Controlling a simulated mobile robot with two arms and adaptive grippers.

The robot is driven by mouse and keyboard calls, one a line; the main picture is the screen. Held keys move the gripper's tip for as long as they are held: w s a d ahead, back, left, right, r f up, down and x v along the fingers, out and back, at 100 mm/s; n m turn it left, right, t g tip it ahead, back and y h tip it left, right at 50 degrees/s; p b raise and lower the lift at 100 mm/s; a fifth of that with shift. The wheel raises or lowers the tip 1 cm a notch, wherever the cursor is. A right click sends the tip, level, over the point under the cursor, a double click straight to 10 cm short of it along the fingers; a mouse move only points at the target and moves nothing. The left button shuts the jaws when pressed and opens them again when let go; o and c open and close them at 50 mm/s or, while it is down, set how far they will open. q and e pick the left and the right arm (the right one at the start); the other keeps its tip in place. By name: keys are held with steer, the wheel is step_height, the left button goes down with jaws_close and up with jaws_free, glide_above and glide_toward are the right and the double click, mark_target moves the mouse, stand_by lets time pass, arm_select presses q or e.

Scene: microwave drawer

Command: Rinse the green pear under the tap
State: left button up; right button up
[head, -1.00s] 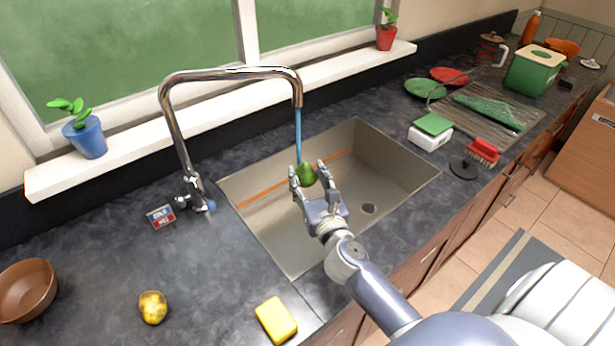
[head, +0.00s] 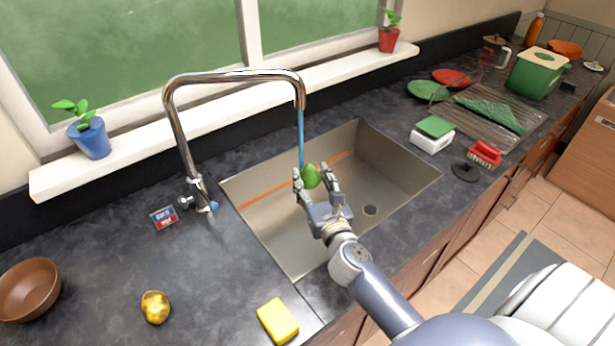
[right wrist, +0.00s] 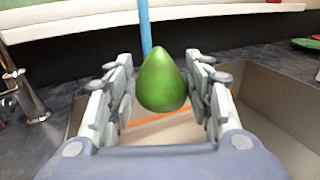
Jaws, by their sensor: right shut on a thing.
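The green pear (head: 311,177) is between the fingers of my right gripper (head: 314,181), which is shut on it above the sink (head: 395,170). In the right wrist view the pear (right wrist: 162,82) stands upright, narrow end up, between the fingers (right wrist: 160,95). The tap (head: 235,74) arches over the sink and a blue stream of water (head: 301,140) falls from its spout. In the head view the stream comes down at the pear's left edge; in the right wrist view it passes behind the pear's top. I cannot tell whether they touch. My left gripper is not in view.
A yellow sponge (head: 278,321), a yellow fruit (head: 155,307) and a brown bowl (head: 28,290) are on the near counter. The counter left of the sink has free room.

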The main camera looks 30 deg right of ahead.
mark_target(308, 179)
steer(key=shift+w+a, duration=0.15)
steer(key=shift+a, duration=0.05)
steer(key=shift+d, duration=0.1)
steer(key=shift+s+d, duration=0.35)
steer(key=shift+d, duration=0.1)
steer(key=shift+s, duration=0.1)
steer(key=shift+s+a, duration=0.65)
steer(key=shift+s, duration=0.35)
steer(key=shift+s+a, duration=0.65)
steer(key=shift+s, duration=0.3)
steer(key=s, duration=0.1)
steer(key=s+a, duration=0.1)
steer(key=shift+s+a+b, duration=0.3)
steer(key=shift+s, duration=0.05)
steer(key=shift+r, duration=0.1)
